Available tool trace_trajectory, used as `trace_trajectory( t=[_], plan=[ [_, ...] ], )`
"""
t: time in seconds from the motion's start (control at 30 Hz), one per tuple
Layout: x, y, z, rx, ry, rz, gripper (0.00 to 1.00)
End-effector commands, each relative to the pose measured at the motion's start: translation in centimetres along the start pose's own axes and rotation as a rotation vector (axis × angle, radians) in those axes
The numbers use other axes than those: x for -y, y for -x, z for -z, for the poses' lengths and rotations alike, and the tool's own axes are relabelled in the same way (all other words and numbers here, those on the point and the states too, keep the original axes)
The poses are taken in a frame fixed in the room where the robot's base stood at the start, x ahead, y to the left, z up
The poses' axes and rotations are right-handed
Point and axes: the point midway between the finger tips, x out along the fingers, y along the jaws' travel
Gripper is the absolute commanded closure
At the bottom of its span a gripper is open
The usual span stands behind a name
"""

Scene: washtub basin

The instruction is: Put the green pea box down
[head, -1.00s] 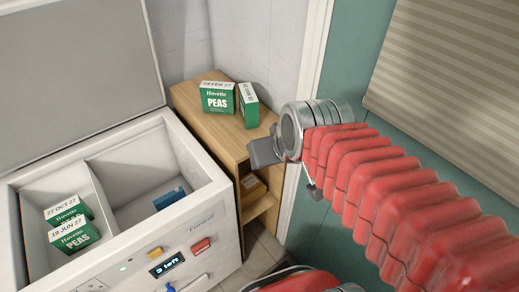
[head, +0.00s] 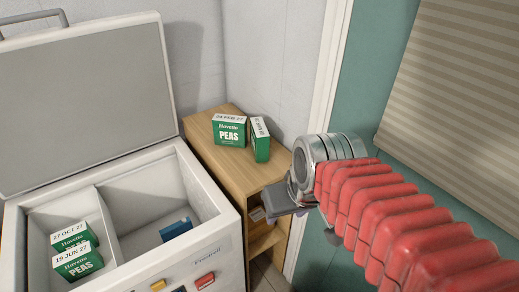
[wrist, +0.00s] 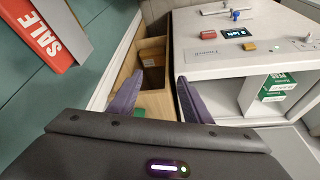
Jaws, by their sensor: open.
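Two green pea boxes stand close together on top of the wooden shelf unit (head: 205,150): one labelled 04 FEB 27 (head: 229,132) and one turned sideways (head: 260,140). Two more, labelled 27 OCT 27 (head: 72,237) and 19 JUN 27 (head: 78,263), are in the left compartment of the open white freezer (head: 219,237). My gripper (head: 283,200) is open and apart from the boxes, to the right of the shelf unit in the head view. In the wrist view, its fingers (wrist: 155,92) are spread with no box held; a sliver of green shows low between them.
A blue packet (head: 176,229) lies in the freezer's right compartment. The raised lid (head: 80,100) stands at the left. A red SALE sign (wrist: 42,38) shows in the wrist view. Small items sit inside the shelf unit. A teal wall with a blind (head: 450,90) is at the right.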

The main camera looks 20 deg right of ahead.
Motion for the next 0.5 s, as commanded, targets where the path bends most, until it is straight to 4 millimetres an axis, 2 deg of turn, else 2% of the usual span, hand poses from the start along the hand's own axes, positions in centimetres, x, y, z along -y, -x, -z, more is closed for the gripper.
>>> trace_trajectory(
  t=[0.27, 0.5],
  plan=[
    [-0.7, -1.9, 4.4, 0.066, -0.019, -0.006, 0.55],
    [-1.5, -3.6, 9.1, 0.098, -0.031, -0.010, 0.55]
  ],
)
